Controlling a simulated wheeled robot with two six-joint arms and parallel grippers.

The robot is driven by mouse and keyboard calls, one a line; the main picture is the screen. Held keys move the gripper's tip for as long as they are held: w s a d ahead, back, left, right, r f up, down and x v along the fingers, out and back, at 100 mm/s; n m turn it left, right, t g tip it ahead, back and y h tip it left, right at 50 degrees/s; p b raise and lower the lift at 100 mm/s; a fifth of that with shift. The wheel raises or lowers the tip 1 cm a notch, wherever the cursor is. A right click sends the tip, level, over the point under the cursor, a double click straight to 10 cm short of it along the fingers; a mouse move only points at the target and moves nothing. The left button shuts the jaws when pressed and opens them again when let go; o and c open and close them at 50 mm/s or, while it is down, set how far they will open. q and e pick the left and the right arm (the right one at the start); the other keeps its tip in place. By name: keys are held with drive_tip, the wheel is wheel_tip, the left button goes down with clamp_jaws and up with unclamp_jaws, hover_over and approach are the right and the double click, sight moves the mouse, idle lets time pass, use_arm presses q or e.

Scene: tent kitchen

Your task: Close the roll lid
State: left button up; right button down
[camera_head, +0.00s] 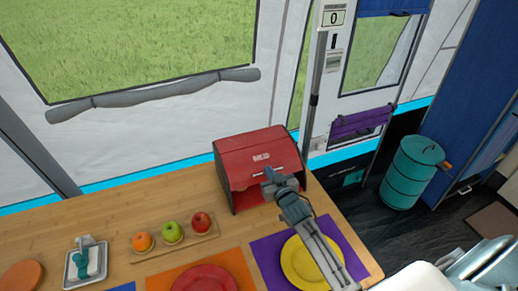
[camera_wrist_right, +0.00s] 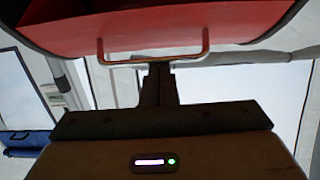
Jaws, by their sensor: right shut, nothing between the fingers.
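A red roll-top box (camera_head: 255,150) stands at the table's back right corner. Its curved lid carries a thin metal handle near the lid's lower front edge, and a gap shows below that edge, so the lid looks partly open. My right gripper (camera_head: 268,178) is shut and empty, right in front of the lid by the handle. In the right wrist view, the red lid (camera_wrist_right: 180,32) fills the top and the handle (camera_wrist_right: 190,54) crosses it. The right gripper's closed fingertips (camera_wrist_right: 158,68) are at the handle's bar; I cannot tell whether they touch it. My left gripper is not in view.
The wooden table (camera_head: 110,215) holds a board with an orange (camera_head: 142,241), a green apple (camera_head: 172,231) and a red apple (camera_head: 200,222). A yellow plate (camera_head: 290,262) lies under my right arm; a red plate (camera_head: 205,279) is beside it.

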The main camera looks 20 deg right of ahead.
drive_tip(key=shift+s+f+b, duration=0.65)
drive_tip(key=shift+s+f, duration=0.05)
drive_tip(key=shift+f, duration=0.3)
drive_tip(key=shift+s+f+b, duration=0.65)
drive_tip(key=shift+f, duration=0.35)
